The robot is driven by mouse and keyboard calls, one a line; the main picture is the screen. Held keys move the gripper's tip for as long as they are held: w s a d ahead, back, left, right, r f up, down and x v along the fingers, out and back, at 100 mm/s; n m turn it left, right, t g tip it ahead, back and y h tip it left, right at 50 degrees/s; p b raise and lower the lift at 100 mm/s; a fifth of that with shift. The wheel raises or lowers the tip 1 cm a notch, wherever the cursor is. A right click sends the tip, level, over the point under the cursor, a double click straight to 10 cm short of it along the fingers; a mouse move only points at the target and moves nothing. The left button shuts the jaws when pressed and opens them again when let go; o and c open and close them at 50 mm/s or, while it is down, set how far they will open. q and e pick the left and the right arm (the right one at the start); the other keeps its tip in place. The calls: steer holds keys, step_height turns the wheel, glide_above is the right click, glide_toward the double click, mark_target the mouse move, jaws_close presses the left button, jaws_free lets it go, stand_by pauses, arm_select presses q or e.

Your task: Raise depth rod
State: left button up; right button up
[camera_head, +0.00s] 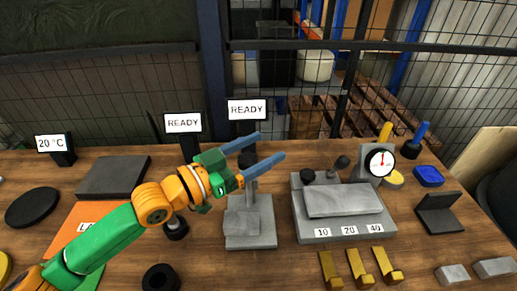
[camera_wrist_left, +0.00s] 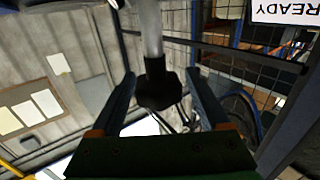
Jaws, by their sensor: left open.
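The depth rod (camera_head: 251,186) stands upright on a grey stepped block stand (camera_head: 250,232) and shows between and below my left gripper's fingers. Its black knob (camera_head: 247,158) is at the top. In the left wrist view, which is upside down, the grey rod (camera_wrist_left: 151,30) ends in the black knob (camera_wrist_left: 158,88) between the two fingers, with gaps on both sides. My left gripper (camera_head: 270,147) is open, its blue fingers reaching right on either side of the knob. I see no contact. My right gripper is not in view.
A grey fixture (camera_head: 342,203) with a dial gauge (camera_head: 380,162) stands to the right, with several brass pieces (camera_head: 355,266) in front. READY signs (camera_head: 247,110) stand behind. A black ring (camera_head: 161,278) and a dark plate (camera_head: 113,177) lie left. Bare wood lies front of the stand.

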arm_select(q)
steer(key=shift+s+a+f, duration=0.15)
steer(key=shift+s+a, duration=0.05)
steer(key=shift+a, duration=0.15)
steer(key=b+v, duration=0.3)
steer(key=v, duration=0.3)
steer(key=shift+s+a, duration=0.1)
steer(key=shift+s, duration=0.05)
